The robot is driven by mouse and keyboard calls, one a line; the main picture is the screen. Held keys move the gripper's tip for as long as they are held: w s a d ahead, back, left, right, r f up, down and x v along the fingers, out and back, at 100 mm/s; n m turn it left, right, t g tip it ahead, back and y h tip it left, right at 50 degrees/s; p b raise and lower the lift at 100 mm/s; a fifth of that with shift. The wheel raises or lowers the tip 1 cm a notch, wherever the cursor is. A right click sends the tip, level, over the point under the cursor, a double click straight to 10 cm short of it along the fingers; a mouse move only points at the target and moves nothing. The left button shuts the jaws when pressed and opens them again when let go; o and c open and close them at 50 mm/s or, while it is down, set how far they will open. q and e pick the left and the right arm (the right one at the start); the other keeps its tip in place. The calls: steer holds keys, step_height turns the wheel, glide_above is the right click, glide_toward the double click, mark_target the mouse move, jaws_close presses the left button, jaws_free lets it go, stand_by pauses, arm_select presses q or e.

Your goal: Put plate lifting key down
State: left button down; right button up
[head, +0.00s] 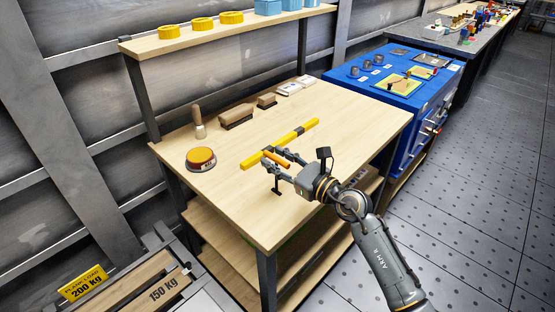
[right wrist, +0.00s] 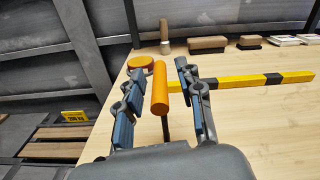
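The plate lifting key has an orange cylindrical handle (head: 277,158) and a dark stem with a short foot under it, over the front part of the wooden bench (head: 240,205). My right gripper (head: 278,165) is around the handle. In the right wrist view the handle (right wrist: 160,91) stands between the two spread fingers, with a gap visible on each side. The dark stem goes down below the handle, partly hidden. I cannot tell for sure whether the foot touches the bench top. My left gripper is not in view.
A yellow and black bar (head: 251,162) lies just behind the key. An orange-topped round tin (head: 200,158), a wooden-handled brush (head: 198,122), brown blocks (head: 236,117) and white boxes (head: 289,88) lie farther back. A blue cabinet (head: 430,96) stands to the right. The bench's front left is clear.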

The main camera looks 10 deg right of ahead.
steer(key=shift+r, duration=0.25)
steer(key=v, duration=0.7)
steer(key=shift+s+d+p, duration=0.15)
steer(key=shift+s+p, duration=0.1)
steer(key=shift+p, duration=0.05)
